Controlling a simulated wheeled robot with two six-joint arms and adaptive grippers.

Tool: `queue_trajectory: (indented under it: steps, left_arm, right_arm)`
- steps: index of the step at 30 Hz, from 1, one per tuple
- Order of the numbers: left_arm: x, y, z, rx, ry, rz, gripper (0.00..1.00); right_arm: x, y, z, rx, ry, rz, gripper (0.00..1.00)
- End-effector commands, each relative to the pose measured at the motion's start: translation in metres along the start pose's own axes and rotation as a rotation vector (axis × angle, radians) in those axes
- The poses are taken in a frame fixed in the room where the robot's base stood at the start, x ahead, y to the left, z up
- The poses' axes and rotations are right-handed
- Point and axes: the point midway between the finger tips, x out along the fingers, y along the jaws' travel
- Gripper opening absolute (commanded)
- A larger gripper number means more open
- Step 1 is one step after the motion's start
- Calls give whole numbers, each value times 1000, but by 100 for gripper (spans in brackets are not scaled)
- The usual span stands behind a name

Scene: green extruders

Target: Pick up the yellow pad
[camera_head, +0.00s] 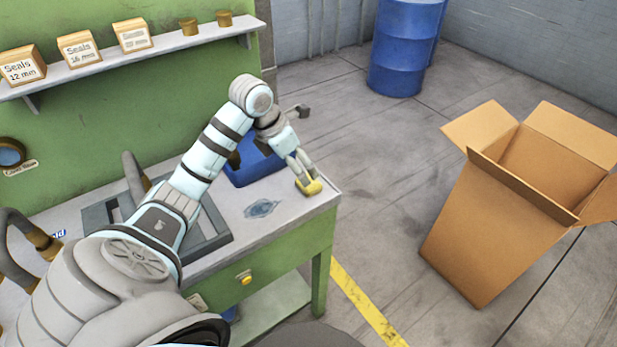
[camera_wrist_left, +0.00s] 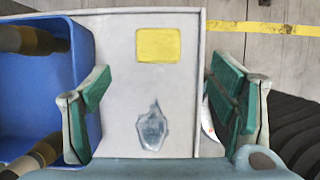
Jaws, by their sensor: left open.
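The yellow pad (camera_head: 312,187) lies flat on the light worktop (camera_head: 290,203), close to its right end. In the left wrist view the pad (camera_wrist_left: 158,45) is a yellow rectangle beyond the fingertips, near the worktop's far edge. My left gripper (camera_head: 303,176) is at the pad in the head view and partly covers it. In the left wrist view the left gripper (camera_wrist_left: 160,95) is open, its green finger pads wide apart with nothing between them. My right gripper is not in view.
A blue bin (camera_head: 250,168) stands on the worktop beside the gripper, holding dark and brown parts in the wrist view. A grey tray (camera_head: 215,241) lies nearer. An open cardboard box (camera_head: 495,235) and a blue drum (camera_head: 405,50) stand on the floor. A shelf (camera_head: 160,53) holds several small boxes.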

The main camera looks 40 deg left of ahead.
Motion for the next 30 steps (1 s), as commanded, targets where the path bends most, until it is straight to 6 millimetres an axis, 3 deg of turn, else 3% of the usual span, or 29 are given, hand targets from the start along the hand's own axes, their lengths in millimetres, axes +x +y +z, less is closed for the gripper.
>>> queue_trajectory:
  steps: [1, 7, 13, 20, 29, 30]
  left_arm:
    - [20, -1, -3, 0, -2, -2, 78]
    - [41, 0, -1, 2, -4, -3, 78]
    - [80, 2, -1, 1, -3, -4, 78]
    - [80, 2, 2, 2, -3, -1, 78]
    - [79, 2, 2, 2, -3, -2, 31]
    - [79, 2, 2, 2, -3, -2, 30]
  right_arm:
    - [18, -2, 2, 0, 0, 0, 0]
    - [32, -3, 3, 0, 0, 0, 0]
    - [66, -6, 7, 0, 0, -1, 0]
    - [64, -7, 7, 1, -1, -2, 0]
    - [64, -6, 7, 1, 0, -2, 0]
    - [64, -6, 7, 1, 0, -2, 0]
